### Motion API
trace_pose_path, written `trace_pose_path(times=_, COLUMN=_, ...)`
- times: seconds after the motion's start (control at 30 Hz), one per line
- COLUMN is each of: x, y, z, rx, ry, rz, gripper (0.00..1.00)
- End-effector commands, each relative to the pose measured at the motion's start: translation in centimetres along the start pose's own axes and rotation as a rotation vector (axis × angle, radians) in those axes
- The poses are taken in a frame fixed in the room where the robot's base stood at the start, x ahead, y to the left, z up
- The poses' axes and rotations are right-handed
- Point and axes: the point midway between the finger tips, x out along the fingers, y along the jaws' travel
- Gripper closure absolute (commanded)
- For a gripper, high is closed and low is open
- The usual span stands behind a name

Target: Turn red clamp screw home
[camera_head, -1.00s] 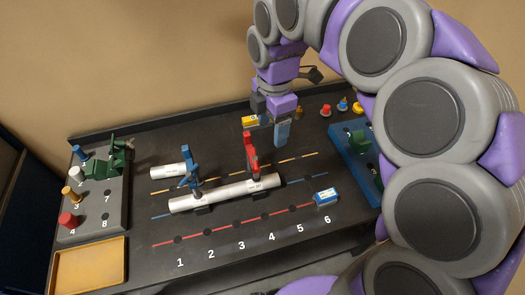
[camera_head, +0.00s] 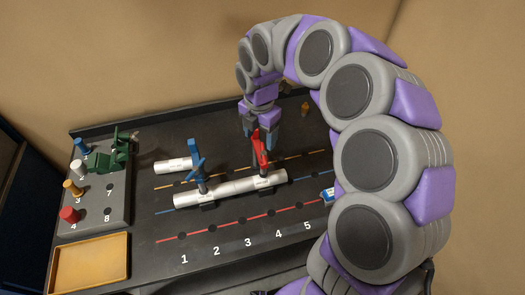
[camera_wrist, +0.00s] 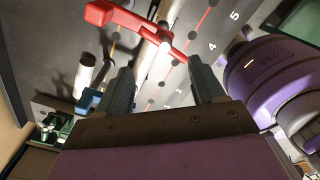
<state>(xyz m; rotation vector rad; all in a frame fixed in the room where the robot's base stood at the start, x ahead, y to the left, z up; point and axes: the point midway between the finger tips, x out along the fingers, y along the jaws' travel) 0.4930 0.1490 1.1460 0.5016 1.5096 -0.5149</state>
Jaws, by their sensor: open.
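The red clamp (camera_head: 261,148) stands upright on the long white pipe (camera_head: 222,192), near the pipe's right end. In the wrist view its red bar (camera_wrist: 128,20) runs across the top, with a knob at its left end. My gripper (camera_head: 261,128) is open and empty, just behind the top of the red clamp in the head view. In the wrist view my two fingertips (camera_wrist: 160,76) are spread apart, with the red bar ahead of them. I cannot tell whether a finger touches it. The screw's thread is not clearly visible.
A blue clamp (camera_head: 196,165) stands on the pipe to the left. A short white pipe (camera_head: 173,165) lies behind it. A grey peg block (camera_head: 110,208) and a yellow tray (camera_head: 90,262) are at the left. My arm hides the right side. The numbered front strip is mostly clear.

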Motion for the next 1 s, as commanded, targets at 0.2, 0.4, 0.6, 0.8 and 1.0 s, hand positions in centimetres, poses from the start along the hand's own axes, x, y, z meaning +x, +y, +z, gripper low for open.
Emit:
trace_pose_path(times=0.2, x=4.0, y=-0.9, z=0.6, rx=0.003, ry=0.007, rz=0.008, gripper=0.32)
trace_pose_path(times=0.4, x=6.0, y=-1.1, z=0.7, rx=0.003, ry=0.010, rz=0.009, gripper=0.32)
trace_pose_path(times=0.6, x=6.6, y=-0.4, z=0.3, rx=0.001, ry=0.003, rz=0.005, gripper=0.32)
trace_pose_path(times=0.8, x=6.6, y=-0.2, z=0.1, rx=0.002, ry=0.001, rz=0.004, gripper=0.33)
trace_pose_path(times=1.0, x=6.5, y=-0.7, z=0.5, rx=0.003, ry=0.006, rz=0.009, gripper=0.52)
